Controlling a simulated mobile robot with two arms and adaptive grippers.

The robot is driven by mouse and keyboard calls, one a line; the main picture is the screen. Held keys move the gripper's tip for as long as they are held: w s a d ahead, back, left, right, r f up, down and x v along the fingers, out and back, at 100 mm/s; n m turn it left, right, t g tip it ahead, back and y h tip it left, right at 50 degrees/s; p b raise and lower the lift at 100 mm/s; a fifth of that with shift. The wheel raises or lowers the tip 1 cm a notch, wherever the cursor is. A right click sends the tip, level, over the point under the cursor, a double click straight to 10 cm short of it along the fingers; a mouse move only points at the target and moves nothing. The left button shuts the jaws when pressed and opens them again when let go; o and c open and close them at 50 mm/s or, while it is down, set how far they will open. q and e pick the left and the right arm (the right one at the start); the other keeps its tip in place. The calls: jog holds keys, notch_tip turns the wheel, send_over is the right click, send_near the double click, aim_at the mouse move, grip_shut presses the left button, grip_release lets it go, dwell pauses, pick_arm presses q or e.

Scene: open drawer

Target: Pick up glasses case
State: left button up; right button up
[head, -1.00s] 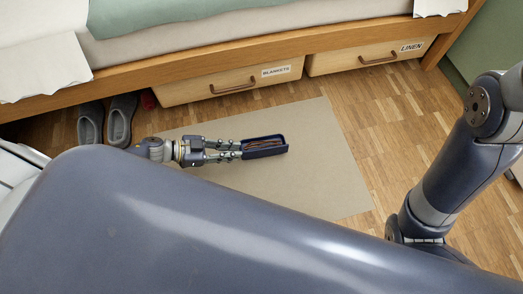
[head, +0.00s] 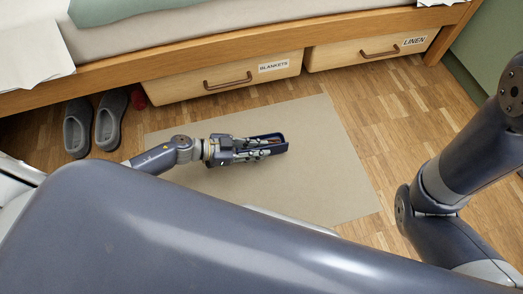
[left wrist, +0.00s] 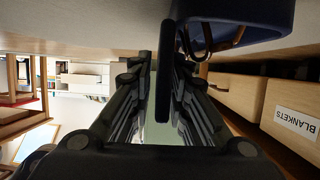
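The glasses case (head: 284,144) is a dark blue open shell with brown-framed glasses (head: 272,141) inside. It lies on the beige rug in the head view. My left gripper (head: 258,148) is at the case, its fingers reaching over the near end. In the left wrist view, which looks upside down, the case (left wrist: 240,18) is at the top. One dark blue wall or flap of it stands between my two fingers (left wrist: 162,60). The fingers look apart, with a narrow gap on the left of that wall. My right gripper is out of view; only my right arm shows.
The bed frame (head: 110,75) runs along the back, with a BLANKETS drawer (head: 220,82) and a LINEN drawer (head: 350,53) below. Grey slippers (head: 77,127) stand at the left. The rug (head: 330,185) is clear around the case.

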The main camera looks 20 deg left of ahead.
pick_arm(q)
jog(key=shift+d, duration=0.1)
jog(key=shift+w, duration=0.1)
grip_shut()
jog(key=shift+r, duration=0.1)
